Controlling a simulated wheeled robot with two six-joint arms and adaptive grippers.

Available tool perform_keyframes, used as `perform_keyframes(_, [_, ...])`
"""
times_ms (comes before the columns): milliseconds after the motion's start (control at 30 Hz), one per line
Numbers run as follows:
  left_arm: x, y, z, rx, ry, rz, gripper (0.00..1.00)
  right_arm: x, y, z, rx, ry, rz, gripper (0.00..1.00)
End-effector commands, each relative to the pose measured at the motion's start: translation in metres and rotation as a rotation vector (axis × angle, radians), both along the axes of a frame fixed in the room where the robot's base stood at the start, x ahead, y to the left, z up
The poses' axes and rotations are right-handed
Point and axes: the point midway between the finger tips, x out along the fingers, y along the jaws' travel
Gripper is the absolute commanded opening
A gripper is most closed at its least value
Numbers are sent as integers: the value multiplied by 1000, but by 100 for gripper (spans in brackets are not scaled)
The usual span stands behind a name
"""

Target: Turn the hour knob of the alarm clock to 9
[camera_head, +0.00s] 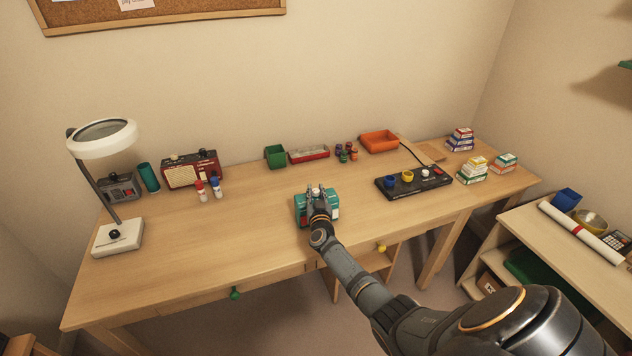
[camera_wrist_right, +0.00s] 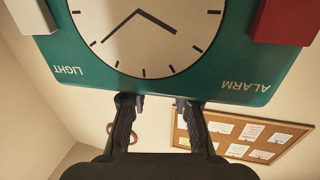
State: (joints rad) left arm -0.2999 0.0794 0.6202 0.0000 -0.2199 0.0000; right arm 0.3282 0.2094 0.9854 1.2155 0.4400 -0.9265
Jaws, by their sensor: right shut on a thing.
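The alarm clock (camera_head: 300,207) is a small teal block near the middle of the desk's front half. My right gripper (camera_head: 317,192) is at the clock and partly covers it. In the right wrist view the clock's teal front (camera_wrist_right: 85,68) and white dial fill the top, upside down, with LIGHT and ALARM lettered on it. The shorter, thicker hand points to the lower right, the thinner one to the lower left; no numerals show. The right gripper's fingers (camera_wrist_right: 157,105) reach the clock's edge there. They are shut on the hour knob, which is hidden. My left gripper is not in view.
The lamp (camera_head: 118,235) and radio (camera_head: 192,170) stand at the left. Red-capped and blue-capped bottles (camera_head: 201,193) stand before the radio. A black panel with knobs (camera_head: 413,185) lies right of the clock. The desk (camera_head: 235,235) is bare left of the clock.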

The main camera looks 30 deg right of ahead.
Motion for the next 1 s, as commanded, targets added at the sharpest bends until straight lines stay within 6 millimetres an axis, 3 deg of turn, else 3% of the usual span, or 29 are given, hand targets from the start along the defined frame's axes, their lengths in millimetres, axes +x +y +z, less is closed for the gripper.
perform_keyframes(33, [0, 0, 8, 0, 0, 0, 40, 1, 2, 4, 4, 0, -24, 0])
perform_keyframes(233, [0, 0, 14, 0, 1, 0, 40, 1, 1, 1, 2, -1, -99, 0])
perform_keyframes(833, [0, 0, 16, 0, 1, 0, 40, 0, 2, -1, 1, 1, -136, 0])
perform_keyframes(867, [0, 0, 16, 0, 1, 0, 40, 0, 2, -1, 1, 1, -136, 29])
perform_keyframes(1000, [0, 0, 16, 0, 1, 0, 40, 0, 2, -1, 0, 0, -136, 48])
